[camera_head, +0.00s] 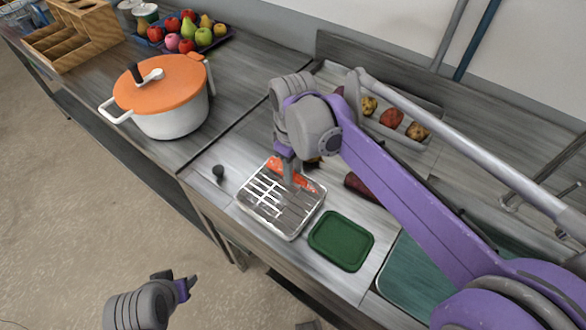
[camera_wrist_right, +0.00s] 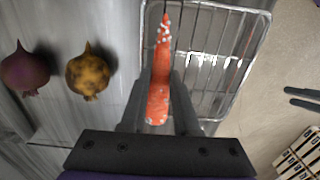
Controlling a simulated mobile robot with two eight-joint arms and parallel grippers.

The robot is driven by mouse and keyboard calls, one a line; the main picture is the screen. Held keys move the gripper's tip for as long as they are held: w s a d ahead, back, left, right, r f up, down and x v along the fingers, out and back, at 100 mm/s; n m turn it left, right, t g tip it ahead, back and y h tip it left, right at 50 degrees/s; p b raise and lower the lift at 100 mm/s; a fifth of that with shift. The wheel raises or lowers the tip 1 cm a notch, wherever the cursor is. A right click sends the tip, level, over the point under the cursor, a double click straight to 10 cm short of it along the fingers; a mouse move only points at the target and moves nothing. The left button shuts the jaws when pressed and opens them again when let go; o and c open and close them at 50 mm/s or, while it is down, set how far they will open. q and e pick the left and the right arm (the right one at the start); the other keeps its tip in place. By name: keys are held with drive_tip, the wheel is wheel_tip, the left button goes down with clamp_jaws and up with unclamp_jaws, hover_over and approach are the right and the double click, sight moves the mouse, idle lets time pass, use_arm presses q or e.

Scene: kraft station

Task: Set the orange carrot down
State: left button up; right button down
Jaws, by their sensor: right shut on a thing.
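The orange carrot (camera_head: 304,183) is at the far end of the metal tray with a wire rack (camera_head: 262,207). My right gripper (camera_head: 287,172) is shut on it from above. In the right wrist view the carrot (camera_wrist_right: 159,85) lies between the two fingers (camera_wrist_right: 160,92), its tip pointing away along the tray's left side. The rack (camera_wrist_right: 208,60) shows behind and right of it. I cannot tell whether the carrot touches the rack. My left gripper (camera_head: 177,282) is empty, its fingers apart, low in front of the counter; it also shows in the right wrist view (camera_wrist_right: 303,97).
A green tray (camera_head: 341,241) lies right of the rack tray, with a dark red root (camera_head: 361,187) behind it. A white pot with an orange lid (camera_head: 163,95) stands left. A small dark knob-like object (camera_head: 218,172) is beside the tray. A bin of roots (camera_head: 392,118) is at the back.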

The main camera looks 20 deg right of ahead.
drive_tip(key=shift+f, duration=0.1)
drive_tip(key=c, duration=0.6)
unclamp_jaws()
drive_tip(key=shift+c, duration=0.2)
wheel_tip(320, 180, up, 12)
drive_tip(key=p, duration=0.1)
